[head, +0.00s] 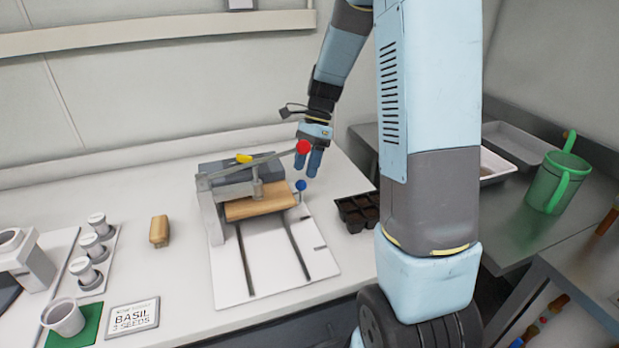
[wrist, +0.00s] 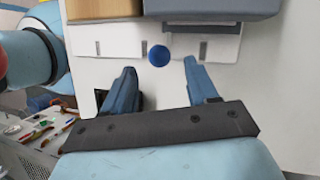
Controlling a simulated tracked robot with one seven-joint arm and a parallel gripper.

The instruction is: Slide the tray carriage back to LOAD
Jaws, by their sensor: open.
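The tray carriage (head: 262,208) is a wooden-coloured block on a white base plate (head: 270,262) with dark rails, sitting under the grey press frame (head: 212,215). A blue ball knob (head: 300,185) stands at its right side; it also shows in the wrist view (wrist: 159,55). My gripper (head: 315,163) is open and empty above the knob. In the wrist view the knob appears just beyond the gap between my fingertips (wrist: 160,68), with no visible contact. The press lever ends in a red ball (head: 303,147) close to my gripper. No LOAD mark is readable.
A dark cell tray (head: 357,211) lies right of the base plate. A wooden block (head: 159,231), a sign reading BASIL 3 SEEDS (head: 132,316) and a white cup (head: 64,317) are to the left. The front part of the base plate is clear.

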